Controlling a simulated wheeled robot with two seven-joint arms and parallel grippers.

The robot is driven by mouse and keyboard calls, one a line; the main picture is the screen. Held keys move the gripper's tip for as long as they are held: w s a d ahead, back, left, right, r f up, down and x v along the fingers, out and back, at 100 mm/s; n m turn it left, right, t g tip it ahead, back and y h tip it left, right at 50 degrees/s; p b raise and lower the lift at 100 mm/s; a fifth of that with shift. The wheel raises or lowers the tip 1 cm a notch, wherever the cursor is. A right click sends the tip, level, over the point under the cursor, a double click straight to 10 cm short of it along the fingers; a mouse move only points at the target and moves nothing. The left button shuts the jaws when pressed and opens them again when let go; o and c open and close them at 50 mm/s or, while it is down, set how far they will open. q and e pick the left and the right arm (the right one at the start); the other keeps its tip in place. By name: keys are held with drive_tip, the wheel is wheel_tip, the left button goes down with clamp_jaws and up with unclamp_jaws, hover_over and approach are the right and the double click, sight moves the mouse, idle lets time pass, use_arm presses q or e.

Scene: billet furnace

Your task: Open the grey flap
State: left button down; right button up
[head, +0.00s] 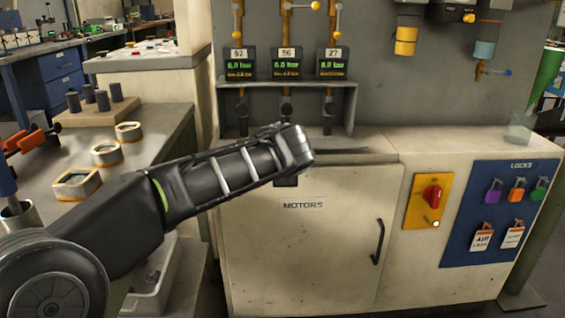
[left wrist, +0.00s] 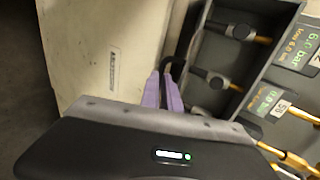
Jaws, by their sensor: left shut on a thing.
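My left gripper (left wrist: 167,84), with purple fingers, is shut on a black loop handle (left wrist: 179,66) at the cabinet's upper edge, beside the grey valve box. In the head view my left wrist hides the fingers and most of the handle. A thin dark grey strip (head: 352,150) lies at the cabinet's top just right of my wrist and may be the edge of the grey flap; the rest is hidden. I cannot tell how far the flap is open. My right gripper is not in view.
The cream MOTORS cabinet (head: 300,255) has a closed door with a black handle (head: 378,241). Above it is the grey valve box (head: 349,112) with several gauges. A red switch (head: 432,196) and blue lock board (head: 487,233) are at right. A cluttered bench (head: 150,150) is at left.

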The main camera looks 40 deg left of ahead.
use_arm(q)
drive_tip(key=c, duration=2.1)
unclamp_jaws()
drive_tip(key=shift+r, duration=0.1)
drive_tip(key=o, duration=0.6)
drive_tip(key=shift+s+d+r+b, duration=0.1)
drive_tip(key=shift+s+d+b, duration=0.2)
drive_tip(key=shift+s+d, duration=0.75)
drive_tip(key=shift+s+d+r+b, duration=0.1)
drive_tip(key=shift+s+d+b, duration=0.15)
drive_tip(key=shift+s+d, duration=0.8)
drive_tip(key=shift+s+d+r+b, duration=0.1)
drive_tip(key=shift+s+d+b, duration=0.35)
drive_tip(key=shift+s, duration=1)
drive_tip(key=shift+d, duration=0.15)
